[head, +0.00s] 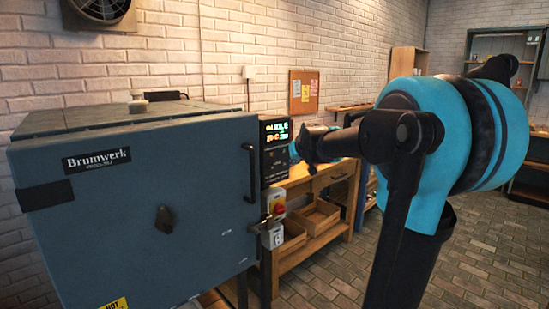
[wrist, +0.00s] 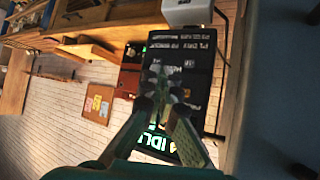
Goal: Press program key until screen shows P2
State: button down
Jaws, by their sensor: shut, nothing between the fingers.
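The kiln controller (head: 275,158) is a dark panel on the right side of the blue kiln. Its lit screen (head: 276,131) shows small green and yellow text that I cannot read fully. In the wrist view, part of the screen (wrist: 153,147) reads "IDL", with the rest hidden by my gripper. The controller's dark face (wrist: 199,83) appears turned in that view, with labelled keys too blurred to tell apart. My gripper (wrist: 159,76) is shut and empty in front of the key area. Whether its tips touch a key cannot be told.
The blue kiln (head: 130,215) fills the left, with a door handle (head: 252,172) beside the controller. A wooden bench (head: 318,182) with crates stands behind. Open floor (head: 335,275) lies at the lower right.

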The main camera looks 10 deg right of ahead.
aim_at(272, 154)
jog(key=shift+w+a, duration=0.9)
jog(key=shift+w, duration=0.3)
jog(key=shift+w+a, duration=0.85)
jog(key=shift+w, duration=0.3)
jog(key=shift+w+a, duration=0.9)
jog(key=shift+w, duration=0.3)
jog(key=shift+w+a, duration=0.1)
jog(key=shift+w, duration=0.05)
jog(key=shift+w+a, duration=0.15)
jog(key=shift+w, duration=0.05)
jog(key=shift+w+a, duration=0.15)
jog(key=shift+w, duration=0.05)
jog(key=shift+s+d, duration=0.4)
jog(key=shift+s, duration=0.15)
jog(key=shift+w+a, duration=0.1)
jog(key=shift+w, duration=0.05)
dwell(0.4)
jog(key=shift+w+a, duration=0.15)
jog(key=shift+w, duration=0.05)
